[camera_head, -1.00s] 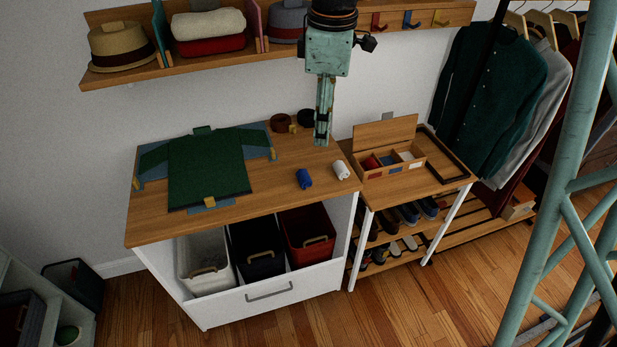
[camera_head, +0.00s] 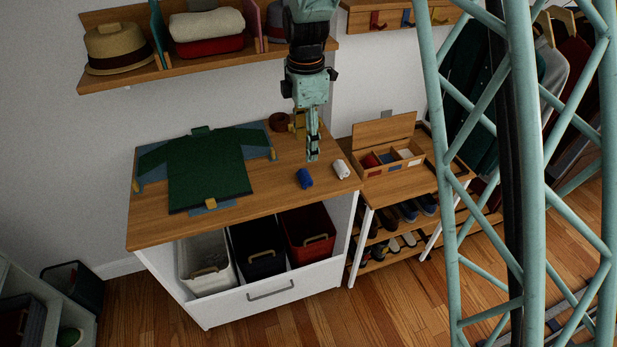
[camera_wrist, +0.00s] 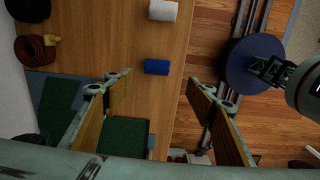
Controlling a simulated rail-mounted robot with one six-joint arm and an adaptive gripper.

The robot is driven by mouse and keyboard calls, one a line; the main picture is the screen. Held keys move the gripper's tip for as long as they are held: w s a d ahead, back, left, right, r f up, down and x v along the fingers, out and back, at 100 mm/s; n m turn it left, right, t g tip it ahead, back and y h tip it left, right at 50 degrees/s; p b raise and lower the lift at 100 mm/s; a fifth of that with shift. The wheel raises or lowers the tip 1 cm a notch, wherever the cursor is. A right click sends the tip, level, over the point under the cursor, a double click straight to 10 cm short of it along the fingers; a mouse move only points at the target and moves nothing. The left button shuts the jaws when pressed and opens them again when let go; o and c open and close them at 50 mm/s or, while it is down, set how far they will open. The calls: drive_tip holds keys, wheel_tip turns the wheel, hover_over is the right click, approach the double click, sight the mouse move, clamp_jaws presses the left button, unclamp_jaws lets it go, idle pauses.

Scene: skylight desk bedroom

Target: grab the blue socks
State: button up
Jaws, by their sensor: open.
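The blue socks (camera_head: 304,178) are a small rolled bundle lying on the wooden tabletop near its right front part. They also show in the wrist view (camera_wrist: 157,66), beyond and roughly between my fingertips. My gripper (camera_head: 312,158) hangs above the tabletop, close to the blue socks in the head view and apart from them. In the wrist view its two fingers (camera_wrist: 160,84) are spread wide with nothing between them.
A white roll (camera_head: 341,169) lies just right of the blue socks. A rolled brown belt (camera_head: 279,122) lies behind. A divided wooden box (camera_head: 388,160) with an open lid stands right.

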drive_tip(key=shift+w+a+f, duration=0.15)
drive_tip(key=shift+w+f, duration=0.1)
drive_tip(key=shift+f, duration=0.25)
drive_tip(key=shift+f, duration=0.15)
hover_over(305, 173)
drive_tip(key=f, duration=0.6)
drive_tip(key=shift+s+f, duration=0.25)
drive_tip(key=shift+f, duration=0.9)
drive_tip(key=shift+f, duration=0.1)
drive_tip(key=shift+w+f+b, duration=0.15)
drive_tip(key=shift+f+b, duration=0.25)
drive_tip(key=shift+f, duration=2.1)
